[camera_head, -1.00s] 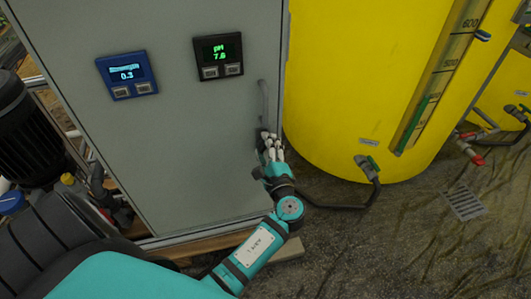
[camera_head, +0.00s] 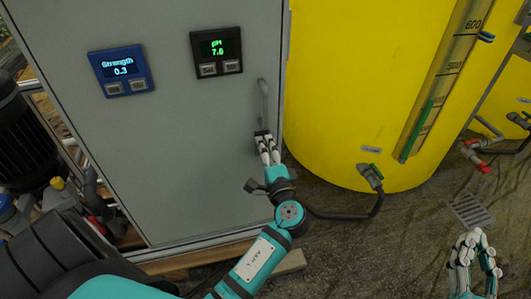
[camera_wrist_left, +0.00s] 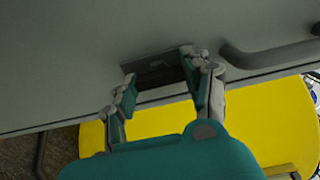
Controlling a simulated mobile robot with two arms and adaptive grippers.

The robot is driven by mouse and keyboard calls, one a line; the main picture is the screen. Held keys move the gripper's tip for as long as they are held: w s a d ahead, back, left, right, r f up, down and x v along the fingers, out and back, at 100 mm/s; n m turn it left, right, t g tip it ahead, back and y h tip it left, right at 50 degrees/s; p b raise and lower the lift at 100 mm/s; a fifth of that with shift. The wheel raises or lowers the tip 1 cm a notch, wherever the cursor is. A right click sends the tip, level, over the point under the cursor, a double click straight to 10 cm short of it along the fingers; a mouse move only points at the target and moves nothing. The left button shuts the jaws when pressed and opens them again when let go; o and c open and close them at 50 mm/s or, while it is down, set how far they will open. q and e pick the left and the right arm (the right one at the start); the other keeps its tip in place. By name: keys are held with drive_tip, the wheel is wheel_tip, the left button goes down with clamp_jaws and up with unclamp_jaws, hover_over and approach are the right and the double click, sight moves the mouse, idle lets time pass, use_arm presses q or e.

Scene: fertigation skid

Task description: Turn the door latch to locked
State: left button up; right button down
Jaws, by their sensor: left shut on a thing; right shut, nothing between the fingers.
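The door latch is a small dark piece (camera_wrist_left: 152,68) on the grey cabinet door (camera_head: 190,160), near the door's right edge and below the long handle (camera_head: 263,98). My left gripper (camera_head: 265,138) is at the latch, and in the left wrist view its fingers (camera_wrist_left: 158,66) are on either side of it, shut on it. The fingers hide much of the latch, and I cannot tell which way it is turned. My right gripper (camera_head: 474,240) is shut and empty at the lower right, away from the door.
A blue Strength display (camera_head: 120,70) and a black pH display (camera_head: 216,52) are on the door. A yellow tank (camera_head: 350,90) stands close to the right, with a valve and hose (camera_head: 372,185) low down. A floor drain (camera_head: 468,211) lies near my right gripper.

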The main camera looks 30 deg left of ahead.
idle(0.3)
use_arm(q)
drive_tip(key=o, duration=1.2)
drive_tip(key=shift+c, duration=0.2)
drive_tip(key=v, duration=0.7)
drive_tip(key=shift+s+d, duration=0.15)
drive_tip(key=shift+d, duration=0.05)
drive_tip(key=shift+f, duration=0.1)
